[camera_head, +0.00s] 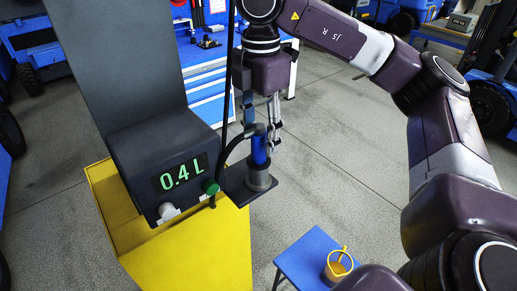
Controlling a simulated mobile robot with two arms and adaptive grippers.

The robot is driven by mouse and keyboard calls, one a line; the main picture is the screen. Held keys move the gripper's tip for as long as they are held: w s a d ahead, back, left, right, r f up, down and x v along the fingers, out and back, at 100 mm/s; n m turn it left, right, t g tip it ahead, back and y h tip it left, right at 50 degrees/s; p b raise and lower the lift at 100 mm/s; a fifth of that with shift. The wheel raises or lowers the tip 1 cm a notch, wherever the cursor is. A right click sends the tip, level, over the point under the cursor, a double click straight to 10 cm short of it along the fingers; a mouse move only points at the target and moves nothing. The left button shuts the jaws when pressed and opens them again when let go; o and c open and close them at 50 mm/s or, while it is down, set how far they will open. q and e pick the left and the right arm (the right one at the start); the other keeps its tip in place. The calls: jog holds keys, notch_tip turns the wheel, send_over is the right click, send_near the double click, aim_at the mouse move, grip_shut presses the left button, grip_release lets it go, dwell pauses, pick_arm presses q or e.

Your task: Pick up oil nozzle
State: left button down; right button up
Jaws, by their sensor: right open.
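The oil nozzle (259,150) has a blue body and stands upright in a dark grey cup holder (258,181) on a black shelf at the side of the dispenser. A black hose curves up to it from the left. My right gripper (262,126) points down at the nozzle's top. Its fingers are apart, with one to the left and one to the right of the nozzle's upper end. I cannot tell whether they touch it. The dispenser (152,148) is a dark box whose green display reads 0.4 L. My left gripper is not in view.
The dispenser stands on a yellow base (195,252). A small blue table (303,259) at the front right bears a yellow jug (338,268). A blue tool cabinet (205,82) stands behind. The grey floor to the right of the nozzle is clear.

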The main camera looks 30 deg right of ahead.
aim_at(258, 148)
notch_tip(258, 148, down, 3)
jog(key=shift+w+a+f+p, duration=0.1)
jog(key=shift+a+f+p, duration=0.1)
jog(key=shift+p, duration=0.55)
jog(key=shift+f, duration=0.25)
grip_shut()
